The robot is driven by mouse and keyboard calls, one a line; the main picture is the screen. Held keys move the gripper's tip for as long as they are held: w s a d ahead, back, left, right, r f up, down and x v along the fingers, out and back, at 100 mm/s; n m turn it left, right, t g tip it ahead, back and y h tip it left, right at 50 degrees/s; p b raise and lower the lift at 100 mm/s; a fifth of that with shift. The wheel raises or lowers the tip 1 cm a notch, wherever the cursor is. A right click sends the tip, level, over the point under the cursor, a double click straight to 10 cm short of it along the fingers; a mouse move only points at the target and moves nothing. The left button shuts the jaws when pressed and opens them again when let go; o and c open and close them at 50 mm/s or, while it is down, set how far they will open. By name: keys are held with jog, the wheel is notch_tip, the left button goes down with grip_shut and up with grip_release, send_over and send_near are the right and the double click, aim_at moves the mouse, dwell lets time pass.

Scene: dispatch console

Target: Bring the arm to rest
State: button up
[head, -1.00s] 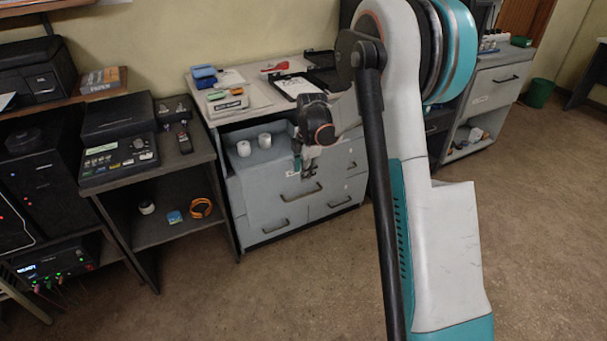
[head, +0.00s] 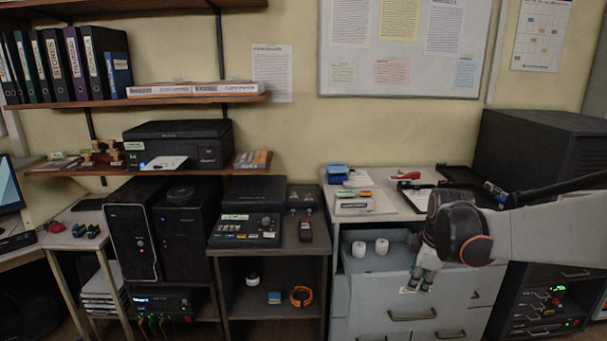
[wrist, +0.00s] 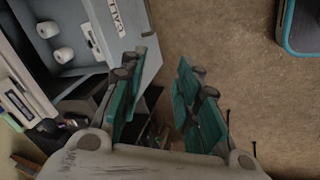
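My gripper (head: 418,281) hangs at the right in the head view, in front of the grey drawer cabinet (head: 410,328). In the wrist view its two teal fingers (wrist: 156,78) stand apart with nothing between them. My arm reaches in from the right edge of the head view. The cabinet's open top drawer (head: 352,281) holds two white rolls, a left roll (head: 359,249) and a right roll (head: 382,246). In the wrist view the rolls (wrist: 48,28) lie up and left of the fingers. I cannot tell whether the gripper touches the drawer front.
A clipboard and a red stapler-like item (head: 405,176) lie on the cabinet top. A dark cabinet (head: 540,145) stands at the right. A small desk with a black console (head: 246,229) is left of the drawers. Bare brown floor (wrist: 240,60) shows in the wrist view.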

jog(key=s+a+r+m+t, duration=0.1)
jog(key=s+a+r+m, duration=0.25)
jog(key=s, duration=0.35)
jog(key=s+a+r+m+t, duration=0.1)
jog(key=s+a+r+m, duration=0.2)
jog(key=s, duration=0.4)
jog(key=s+a+f+m+t, duration=0.1)
jog(key=s+m, duration=0.5)
jog(key=s, duration=0.6)
jog(key=shift+a+t, duration=0.3)
jog(key=shift+a, duration=0.5)
